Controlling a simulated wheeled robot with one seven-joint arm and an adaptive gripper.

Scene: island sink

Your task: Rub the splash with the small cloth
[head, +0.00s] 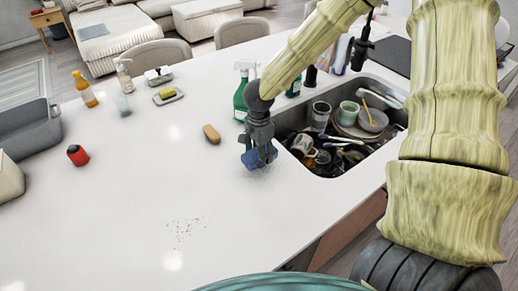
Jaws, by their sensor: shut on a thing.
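The splash (187,231) is a patch of small brown specks on the white countertop, near the front middle. My gripper (259,150) points down beside the sink's left edge and is shut on a small blue cloth (262,159). The cloth hangs bunched between the fingers, at or just above the counter; I cannot tell whether it touches. The gripper is behind and to the right of the splash, apart from it.
The sink (398,112) on the right is full of dishes. A green spray bottle (241,92) stands behind my gripper. A tan brush or sponge (211,133) and a red item (77,155) lie to the left. The counter around the splash is clear.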

